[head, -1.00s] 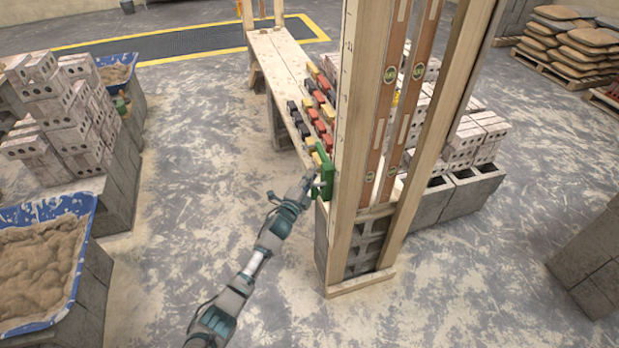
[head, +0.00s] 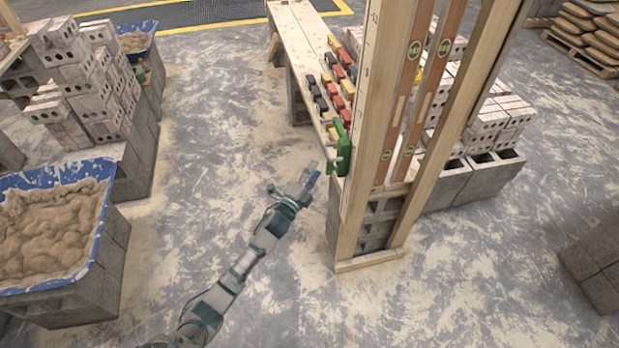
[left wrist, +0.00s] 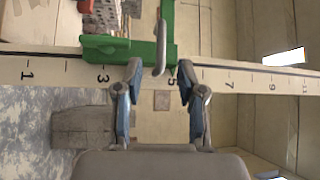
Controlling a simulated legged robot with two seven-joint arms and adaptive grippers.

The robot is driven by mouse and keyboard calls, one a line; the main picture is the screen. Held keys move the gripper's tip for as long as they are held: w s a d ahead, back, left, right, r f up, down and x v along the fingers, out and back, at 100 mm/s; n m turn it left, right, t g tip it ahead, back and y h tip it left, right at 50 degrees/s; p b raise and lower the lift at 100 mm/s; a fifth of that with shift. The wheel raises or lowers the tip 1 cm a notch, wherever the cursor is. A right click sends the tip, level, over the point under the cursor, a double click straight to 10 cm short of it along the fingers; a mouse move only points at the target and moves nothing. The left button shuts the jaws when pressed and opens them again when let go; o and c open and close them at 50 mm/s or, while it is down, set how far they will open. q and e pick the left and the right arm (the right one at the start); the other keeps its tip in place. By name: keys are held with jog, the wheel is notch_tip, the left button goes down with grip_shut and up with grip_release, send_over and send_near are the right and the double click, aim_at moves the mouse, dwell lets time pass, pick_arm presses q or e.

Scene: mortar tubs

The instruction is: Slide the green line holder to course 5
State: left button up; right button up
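The green line holder (head: 342,152) sits on the numbered pale wooden post (head: 372,100), at its left edge in the head view. In the left wrist view the holder (left wrist: 110,48) lies across the post (left wrist: 45,70), its upright green bar and grey handle by the 5 mark and its other end near the 3. My left gripper (head: 312,172) is just left of and below the holder, apart from it. The left wrist view shows its fingers (left wrist: 160,95) spread with nothing between them. The right gripper is out of view.
A plank bench (head: 300,42) with coloured blocks stands behind the post. Two spirit levels (head: 402,100) stand in the wooden frame. Brick stacks and a blue mortar tub (head: 100,225) are at the left. The floor in front of the frame is clear.

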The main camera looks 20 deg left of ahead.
pick_arm(q)
jog(key=v, duration=0.3)
jog(key=shift+d, duration=0.1)
jog(key=shift+w, duration=0.1)
jog(key=s+f+n+g+y+p, duration=0.1)
jog(key=s+f+n+g, duration=0.2)
jog(key=s+f, duration=0.5)
jog(key=s+f+n+g+y, duration=0.2)
jog(key=s+f+n+g, duration=0.15)
jog(key=f, duration=0.95)
jog(key=s+f+n+g+y+p, duration=0.1)
jog(key=s+f+n+g, duration=0.25)
jog(key=s+f, duration=0.45)
jog(key=s+f+n+g, duration=0.2)
jog(key=s+f, duration=0.3)
jog(key=s, duration=0.4)
jog(key=s+d+f+n+g+p, duration=0.1)
jog(key=s+f+n+g, duration=0.1)
jog(key=s+f, duration=0.4)
jog(key=s+d+f+n+g, duration=0.1)
jog(key=s+f, duration=0.5)
jog(key=s, duration=0.6)
jog(key=shift+s+d+n+g, duration=0.2)
jog(key=shift+s+n+g, duration=0.15)
jog(key=shift+n+g, duration=0.6)
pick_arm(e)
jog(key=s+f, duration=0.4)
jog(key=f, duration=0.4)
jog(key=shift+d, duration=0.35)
